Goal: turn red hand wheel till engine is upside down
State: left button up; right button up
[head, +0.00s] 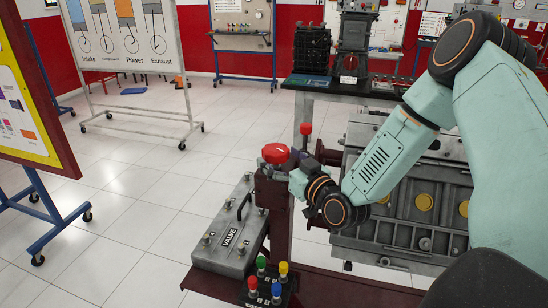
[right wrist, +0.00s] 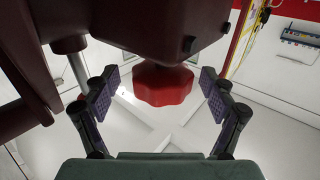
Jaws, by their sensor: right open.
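The red hand wheel (head: 275,153) sits on top of a dark red gearbox post at the near end of the engine stand. It also shows in the right wrist view (right wrist: 163,86), between and beyond the fingers. My right gripper (head: 289,166) is beside the wheel, its fingers open on either side in the right wrist view (right wrist: 160,82), with gaps to the wheel. In the head view the finger contact is too small to tell. The grey engine (head: 400,225) with yellow plugs is on the stand, partly hidden by my right arm. My left gripper is out of view.
A grey VALVE box (head: 228,245) and a block of coloured knobs (head: 268,283) stand left of and below the wheel. A red-topped lever (head: 305,130) rises just behind it. A black bench (head: 350,88) with engine parts is behind.

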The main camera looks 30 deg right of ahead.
jog(key=shift+w+a, duration=0.15)
jog(key=shift+w, duration=0.5)
jog(key=shift+w+a+r, duration=0.1)
jog(key=shift+w, duration=0.1)
jog(key=shift+r, duration=0.2)
jog(key=shift+w+d+f, duration=0.2)
jog(key=shift+w, duration=0.15)
jog(key=shift+a, duration=0.15)
jog(key=shift+c, duration=1.4)
jog(key=shift+s+r, duration=0.2)
jog(key=c, duration=0.3)
jog(key=shift+f, duration=0.1)
jog(key=c, duration=0.6)
